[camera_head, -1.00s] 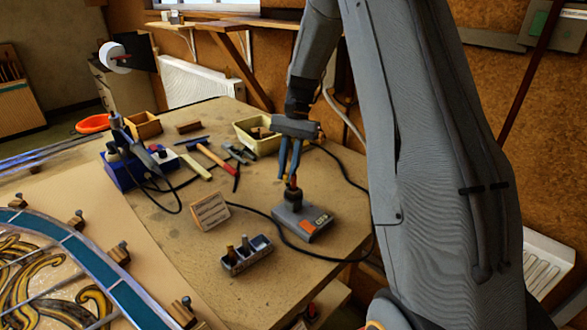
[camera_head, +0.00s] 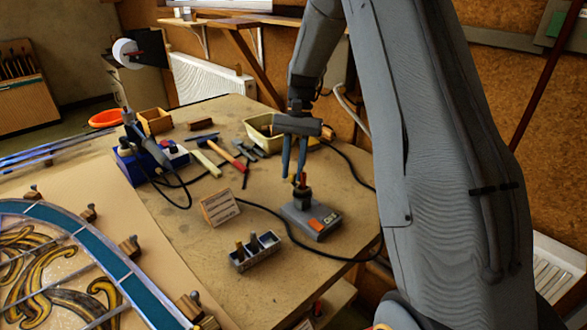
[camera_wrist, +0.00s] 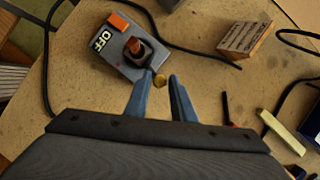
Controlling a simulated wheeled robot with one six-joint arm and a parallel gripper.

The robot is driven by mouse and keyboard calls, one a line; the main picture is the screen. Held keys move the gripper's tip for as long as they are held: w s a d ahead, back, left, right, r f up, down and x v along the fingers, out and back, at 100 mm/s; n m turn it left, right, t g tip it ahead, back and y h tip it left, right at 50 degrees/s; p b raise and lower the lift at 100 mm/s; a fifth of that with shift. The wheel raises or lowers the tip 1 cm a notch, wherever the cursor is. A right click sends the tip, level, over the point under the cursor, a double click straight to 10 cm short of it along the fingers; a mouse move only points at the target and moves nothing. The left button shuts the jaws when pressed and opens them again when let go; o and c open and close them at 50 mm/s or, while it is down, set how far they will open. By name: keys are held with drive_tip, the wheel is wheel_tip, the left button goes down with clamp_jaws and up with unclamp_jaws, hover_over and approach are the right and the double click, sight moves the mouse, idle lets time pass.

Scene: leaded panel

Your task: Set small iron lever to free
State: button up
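A small grey box (camera_head: 318,220) with an orange patch and a label reading OFF stands on the bench; it shows top left in the wrist view (camera_wrist: 105,45). A stubby lever with a dark collar and red-brown top (camera_head: 302,190) rises from it, also in the wrist view (camera_wrist: 137,48). My gripper (camera_head: 293,180) points down at the lever's top. In the wrist view its two blue fingers (camera_wrist: 162,75) are apart, with the lever beyond the left fingertip, not between them.
A wooden block with lines of writing (camera_head: 220,207) and a grey slotted holder (camera_head: 254,250) stand near the box. A black cable (camera_head: 270,212) runs beside it. Hammer (camera_head: 228,158), yellow tray (camera_head: 262,130) and blue-based tool stand (camera_head: 135,165) lie behind. The leaded panel (camera_head: 70,250) is left.

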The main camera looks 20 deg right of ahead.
drive_tip(key=shift+o, duration=1)
drive_tip(key=b+v, duration=0.2)
drive_tip(key=v, duration=0.6)
drive_tip(key=shift+a+f, duration=0.1)
